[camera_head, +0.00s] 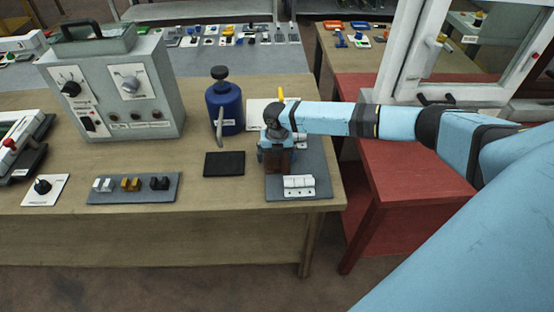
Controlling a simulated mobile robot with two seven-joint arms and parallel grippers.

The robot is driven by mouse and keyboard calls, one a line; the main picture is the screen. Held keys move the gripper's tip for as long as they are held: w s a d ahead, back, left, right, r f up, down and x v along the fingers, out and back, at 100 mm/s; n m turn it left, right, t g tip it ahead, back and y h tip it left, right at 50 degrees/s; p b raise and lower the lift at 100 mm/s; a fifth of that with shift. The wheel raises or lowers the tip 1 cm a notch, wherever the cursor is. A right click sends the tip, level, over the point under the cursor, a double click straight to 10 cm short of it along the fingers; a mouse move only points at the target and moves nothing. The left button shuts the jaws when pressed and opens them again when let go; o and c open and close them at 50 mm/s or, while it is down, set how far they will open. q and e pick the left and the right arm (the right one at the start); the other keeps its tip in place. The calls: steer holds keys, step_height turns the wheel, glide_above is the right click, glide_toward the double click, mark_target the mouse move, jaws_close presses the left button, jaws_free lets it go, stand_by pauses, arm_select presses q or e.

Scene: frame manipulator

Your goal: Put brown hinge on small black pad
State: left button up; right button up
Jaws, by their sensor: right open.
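The small black pad (224,163) lies flat on the wooden table, with nothing on it. A pair of yellow-brown, hinge-like pieces (131,184) sits in the middle of a grey tray (110,196), between white and black pieces. My right gripper (276,165) points down, open, over a grey board (313,180) to the right of the pad. A dark reddish-brown shape shows at its fingers; I cannot tell whether it is a hinge or part of the gripper. White pieces (299,184) lie on the board just in front of it. My left gripper is not in view.
A blue bottle (224,108) with a black knob stands behind the pad, a grey control box (115,85) at the back left. A switch plate (44,189) lies at the left. The table between tray and pad is clear. A red table (405,190) stands at the right.

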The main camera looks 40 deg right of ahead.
steer(key=c, duration=0.9)
step_height(320, 180, up, 20)
steer(key=b, duration=0.1)
steer(key=s+a+r+m+p, duration=0.35)
steer(key=a+m, duration=0.25)
steer(key=m, duration=0.8)
steer(key=s+a+r+m+p, duration=0.25)
steer(key=a+r+m, duration=0.35)
steer(key=m, duration=0.9)
steer(key=shift+m, duration=0.3)
steer(key=s+f, duration=0.4)
steer(key=f, duration=0.1)
steer(key=s+a+f, duration=0.1)
steer(key=s+f, duration=0.1)
steer(key=shift+f+b, duration=0.2)
steer(key=shift+b, duration=0.15)
steer(key=shift+f, duration=0.1)
